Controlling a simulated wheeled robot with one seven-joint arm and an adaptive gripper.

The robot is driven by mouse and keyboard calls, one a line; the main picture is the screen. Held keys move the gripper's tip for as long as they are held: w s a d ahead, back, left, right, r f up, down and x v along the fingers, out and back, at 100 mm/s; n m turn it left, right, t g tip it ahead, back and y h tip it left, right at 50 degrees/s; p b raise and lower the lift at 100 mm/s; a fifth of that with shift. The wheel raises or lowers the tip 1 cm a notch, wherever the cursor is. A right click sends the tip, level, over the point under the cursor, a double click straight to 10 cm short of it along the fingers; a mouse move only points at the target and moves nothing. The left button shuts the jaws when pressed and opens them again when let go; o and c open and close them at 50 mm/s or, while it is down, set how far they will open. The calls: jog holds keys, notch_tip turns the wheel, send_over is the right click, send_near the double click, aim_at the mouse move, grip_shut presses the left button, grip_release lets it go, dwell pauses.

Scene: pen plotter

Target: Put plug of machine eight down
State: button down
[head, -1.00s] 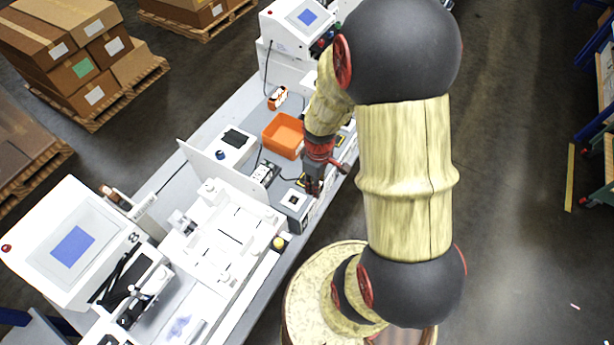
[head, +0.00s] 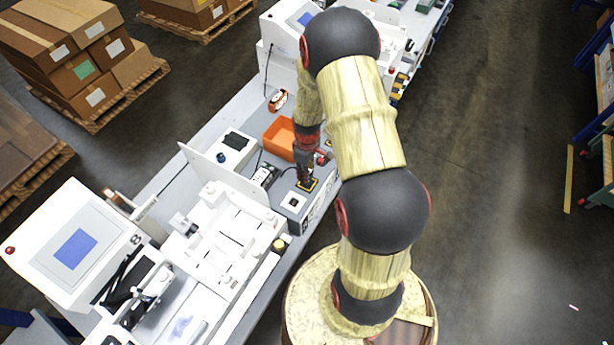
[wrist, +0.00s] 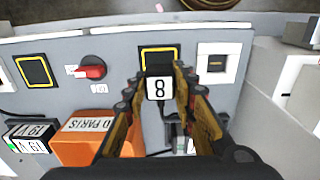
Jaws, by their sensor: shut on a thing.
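My gripper (wrist: 160,92) is shut on the plug of machine eight (wrist: 159,88), a dark plug with a white face marked "8". In the wrist view the plug's top overlaps the lower edge of a yellow-framed black square (wrist: 160,51) on the grey panel. I cannot tell whether it touches the panel. In the head view my gripper (head: 304,180) is at the yellow-framed square (head: 312,185), beside the grey socket box (head: 293,203). The plug is too small to make out there. A pale square with a dark centre (wrist: 217,63) is right of the plug in the wrist view.
A red switch (wrist: 92,70) and another yellow-framed square (wrist: 33,71) are to the left on the panel. An orange bin (head: 279,138) stands behind my gripper. Machine 8 (head: 75,245) is at front left.

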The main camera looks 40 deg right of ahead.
jog(key=shift+f+p, duration=0.3)
jog(key=shift+f, duration=1.25)
jog(key=shift+f, duration=0.2)
jog(key=c, duration=1.5)
grip_release()
jog(key=shift+r, duration=0.1)
jog(key=shift+o, duration=0.2)
